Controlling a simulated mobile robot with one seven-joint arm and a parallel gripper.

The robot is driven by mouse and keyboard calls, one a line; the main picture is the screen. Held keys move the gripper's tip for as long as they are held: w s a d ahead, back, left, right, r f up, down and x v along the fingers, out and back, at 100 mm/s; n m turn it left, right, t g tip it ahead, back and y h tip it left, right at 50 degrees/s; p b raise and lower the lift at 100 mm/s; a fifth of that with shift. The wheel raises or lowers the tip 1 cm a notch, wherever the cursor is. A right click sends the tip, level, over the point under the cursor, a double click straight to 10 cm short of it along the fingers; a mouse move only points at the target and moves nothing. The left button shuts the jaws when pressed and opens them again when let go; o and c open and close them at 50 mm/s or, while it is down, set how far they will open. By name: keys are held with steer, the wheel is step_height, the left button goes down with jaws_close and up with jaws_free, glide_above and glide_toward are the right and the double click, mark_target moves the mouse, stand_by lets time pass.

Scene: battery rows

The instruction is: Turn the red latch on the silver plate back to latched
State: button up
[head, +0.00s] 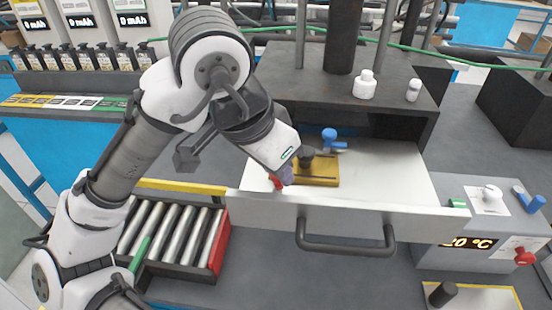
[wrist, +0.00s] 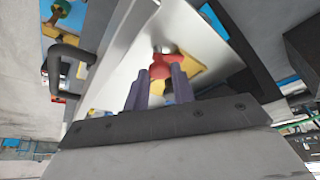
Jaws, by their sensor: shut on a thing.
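The red latch (wrist: 161,67) sits in the open drawer, between my fingertips in the wrist view. In the head view only a bit of its red (head: 277,182) shows beside my fingers. My gripper (head: 286,176) reaches down into the drawer's left front part; in the wrist view my gripper (wrist: 160,78) is shut on the red latch. The silver plate under the latch is mostly hidden by my gripper, and I cannot tell the latch's exact angle.
The drawer (head: 390,180) stands pulled out, with its handle (head: 345,245) in front. Inside, right of my gripper, are a yellow plate (head: 325,172) with a black knob (head: 306,155) and a blue latch (head: 330,135). Metal rollers (head: 170,232) lie left; a control box (head: 480,245) stands right.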

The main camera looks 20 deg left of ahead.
steer(key=m, duration=0.2)
steer(key=m+g+h+p, duration=0.1)
steer(key=m, duration=0.2)
steer(key=shift+w+a+m+h, duration=0.15)
steer(key=shift+m+h, duration=0.15)
stand_by(0.4)
steer(key=o, duration=1)
steer(key=v, duration=0.9)
steer(key=b+v, duration=0.1)
steer(key=v, duration=0.3)
steer(key=shift+w+a+r, duration=0.15)
steer(key=shift+a+r, duration=0.05)
steer(key=shift+r, duration=0.25)
